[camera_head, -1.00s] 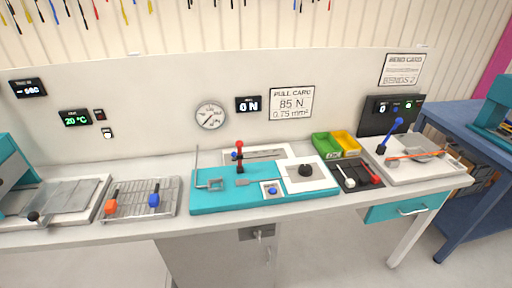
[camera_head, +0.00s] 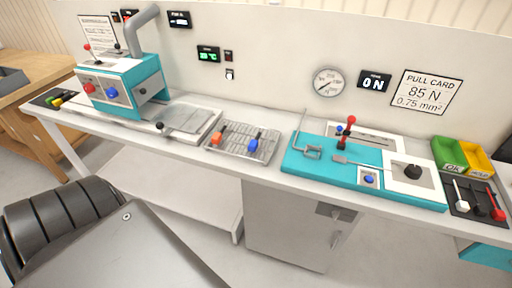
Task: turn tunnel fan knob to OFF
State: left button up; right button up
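A teal and white machine with a grey bent duct (camera_head: 143,25) stands at the left end of the bench; it looks like the tunnel (camera_head: 128,72). Its front carries a red knob (camera_head: 89,88) and a blue knob (camera_head: 112,92). A dark knob (camera_head: 143,91) is on its right side. I cannot read labels on the knobs, so I cannot tell which is the fan knob or where it points. Small levers with red and dark tips stand on its top. Neither of my grippers is in view.
The long white bench (camera_head: 262,184) runs across. A flat plate (camera_head: 187,117), a wire rack (camera_head: 243,143) and a teal pull tester (camera_head: 297,162) stand on it. Green (camera_head: 449,153) and yellow bins are at right. A wooden table (camera_head: 30,75) stands at far left.

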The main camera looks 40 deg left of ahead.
aim_at(111, 93)
jog(key=u, duration=2.4)
